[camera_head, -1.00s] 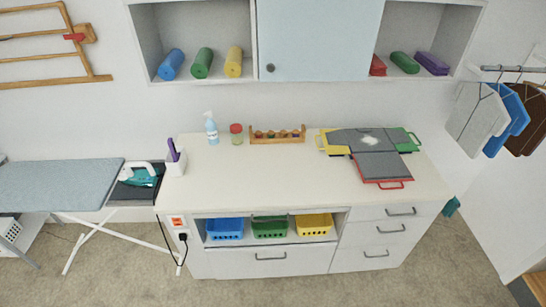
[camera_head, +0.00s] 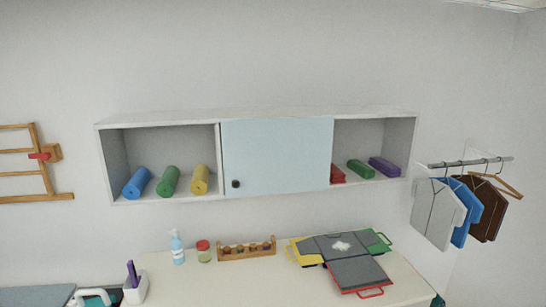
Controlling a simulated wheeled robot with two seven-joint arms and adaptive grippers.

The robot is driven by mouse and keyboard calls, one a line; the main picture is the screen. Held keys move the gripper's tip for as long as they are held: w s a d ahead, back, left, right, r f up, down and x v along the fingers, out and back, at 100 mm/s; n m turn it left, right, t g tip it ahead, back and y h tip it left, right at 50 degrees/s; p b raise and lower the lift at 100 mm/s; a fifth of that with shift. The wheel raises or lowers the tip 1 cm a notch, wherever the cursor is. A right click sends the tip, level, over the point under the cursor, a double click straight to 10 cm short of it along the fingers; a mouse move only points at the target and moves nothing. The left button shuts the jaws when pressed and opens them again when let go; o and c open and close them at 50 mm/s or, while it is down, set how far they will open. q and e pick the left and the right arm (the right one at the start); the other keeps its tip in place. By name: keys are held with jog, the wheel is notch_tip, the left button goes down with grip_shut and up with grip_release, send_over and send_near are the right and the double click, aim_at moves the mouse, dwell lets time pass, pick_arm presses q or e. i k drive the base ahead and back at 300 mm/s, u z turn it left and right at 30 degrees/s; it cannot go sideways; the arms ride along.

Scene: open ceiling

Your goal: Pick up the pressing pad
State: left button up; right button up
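I cannot tell for certain which thing is the pressing pad. A dark grey hinged board (camera_head: 357,272) with yellow, green and red handled edges lies on the right of the counter. The wall cabinet (camera_head: 262,115) has a light blue door (camera_head: 277,155) with a dark knob, and what is behind it is hidden. Its left bay holds a blue roll (camera_head: 136,183), a green roll (camera_head: 168,181) and a yellow roll (camera_head: 200,180). Its right bay holds small red (camera_head: 338,174), green (camera_head: 361,169) and purple (camera_head: 385,167) items. Neither of my grippers is in view.
On the white counter (camera_head: 215,285) stand a spray bottle (camera_head: 178,249), a red-lidded jar (camera_head: 204,252), a wooden rack (camera_head: 246,250) and a white holder (camera_head: 135,289). An iron (camera_head: 92,298) shows at the lower left. Clothes hangers (camera_head: 470,205) hang at right.

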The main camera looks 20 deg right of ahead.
aim_at(364, 172)
jog(key=z, duration=2.35)
jog(key=i, duration=2.35)
jog(key=u, duration=2.9)
